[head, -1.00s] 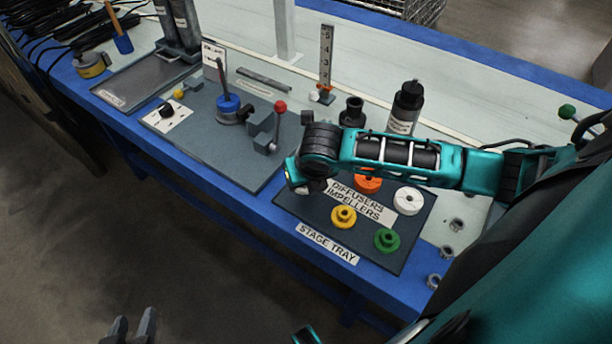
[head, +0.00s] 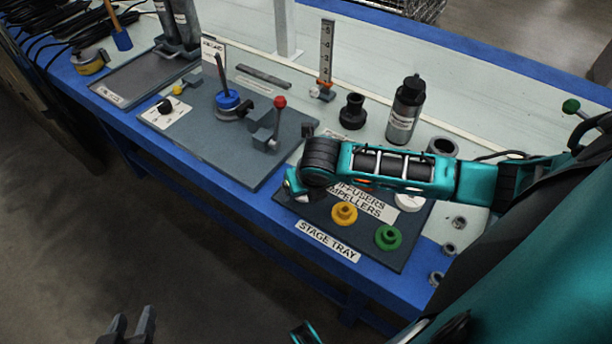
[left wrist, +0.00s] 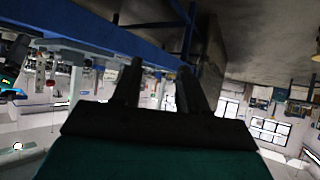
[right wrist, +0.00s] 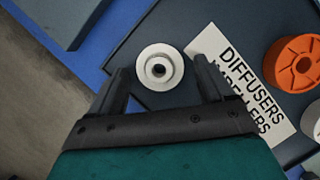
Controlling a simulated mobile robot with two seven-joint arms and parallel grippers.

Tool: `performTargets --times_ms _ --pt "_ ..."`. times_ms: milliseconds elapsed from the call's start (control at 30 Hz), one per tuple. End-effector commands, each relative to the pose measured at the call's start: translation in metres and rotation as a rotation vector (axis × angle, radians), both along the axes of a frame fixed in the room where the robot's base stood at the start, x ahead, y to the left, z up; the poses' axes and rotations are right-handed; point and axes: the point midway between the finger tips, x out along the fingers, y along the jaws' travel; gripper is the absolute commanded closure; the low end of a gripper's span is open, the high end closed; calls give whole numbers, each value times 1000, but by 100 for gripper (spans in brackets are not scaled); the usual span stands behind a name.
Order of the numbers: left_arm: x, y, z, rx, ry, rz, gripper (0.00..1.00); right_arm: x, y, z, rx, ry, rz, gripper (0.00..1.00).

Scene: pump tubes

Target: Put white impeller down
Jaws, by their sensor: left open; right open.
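The white impeller (right wrist: 160,68) lies on the dark stage tray (right wrist: 160,25) in the right wrist view, its hub and bore facing up, left of the label. My right gripper (right wrist: 161,72) is open, with a finger on either side of it and a visible gap to each. In the head view my right arm covers the impeller, and the right fingertips are hidden there over the tray's left end. My left gripper (head: 132,318) is open and empty, away from the bench; its spread fingers also show in the left wrist view (left wrist: 160,70).
On the tray are a yellow impeller (head: 344,213), a green one (head: 388,237), a white diffuser (head: 410,202) partly behind my arm and an orange part (right wrist: 296,62). A black bottle (head: 404,115) stands behind. The grey fixture plate (head: 195,140) is at left.

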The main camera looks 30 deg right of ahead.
Motion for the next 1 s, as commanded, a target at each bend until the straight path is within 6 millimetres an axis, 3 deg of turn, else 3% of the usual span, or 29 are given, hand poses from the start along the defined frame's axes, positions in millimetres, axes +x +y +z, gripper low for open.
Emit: performTargets --times_ms 267,533,733,1000 --pt "-1 -1 -1 -2 5 2 57 0 0 4 0 0 0 19" --pt "-1 0 17 -2 -2 7 57 -17 4 52 -2 -3 3 19" --pt "-6 7 18 11 5 19 57 -33 8 90 0 -2 2 19" --pt "-9 15 16 25 10 30 57 -44 13 112 13 -2 -11 19"
